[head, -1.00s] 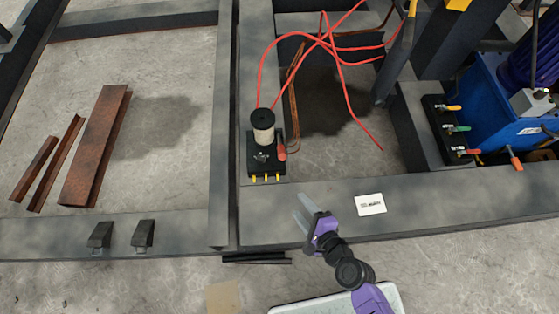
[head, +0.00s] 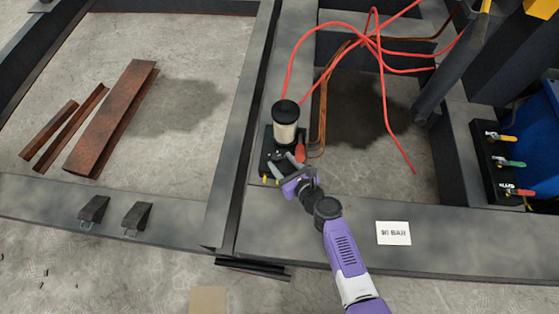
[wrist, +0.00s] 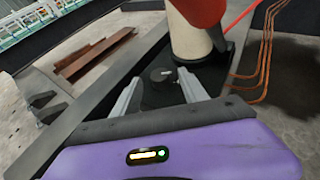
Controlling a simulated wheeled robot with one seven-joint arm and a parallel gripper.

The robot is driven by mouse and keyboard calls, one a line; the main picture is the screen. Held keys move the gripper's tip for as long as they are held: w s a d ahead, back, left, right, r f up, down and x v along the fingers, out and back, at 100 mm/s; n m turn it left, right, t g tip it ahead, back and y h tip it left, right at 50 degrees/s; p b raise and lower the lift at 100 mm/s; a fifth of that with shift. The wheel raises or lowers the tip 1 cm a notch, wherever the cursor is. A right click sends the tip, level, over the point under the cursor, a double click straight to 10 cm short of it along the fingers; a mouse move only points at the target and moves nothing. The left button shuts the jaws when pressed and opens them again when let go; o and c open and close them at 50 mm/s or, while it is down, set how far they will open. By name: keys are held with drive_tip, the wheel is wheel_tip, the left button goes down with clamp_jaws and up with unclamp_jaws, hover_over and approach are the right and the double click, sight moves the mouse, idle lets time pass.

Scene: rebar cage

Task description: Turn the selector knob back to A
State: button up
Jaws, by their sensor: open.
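The selector knob (wrist: 163,75) is a dark round knob with a small white mark, on top of a black valve block (head: 267,163). The letters around it are too small to read, so I cannot tell which position the mark faces. My gripper (head: 286,164) is at the front of the block, and its fingers hide most of the knob in the head view. In the wrist view my gripper (wrist: 160,90) is open, with one grey finger on each side of the knob. I cannot tell whether either finger touches it.
A cream cylinder with a black cap (head: 285,125) stands right behind the knob, and a red handle (head: 300,152) sticks up at its right. Red hoses (head: 386,110) and copper pipes (wrist: 265,55) run nearby. A white label plate (head: 393,233) lies on the beam.

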sight(276, 158)
drive_tip(key=shift+b+x, duration=0.4)
drive_tip(key=shift+x, duration=0.85)
clamp_jaws()
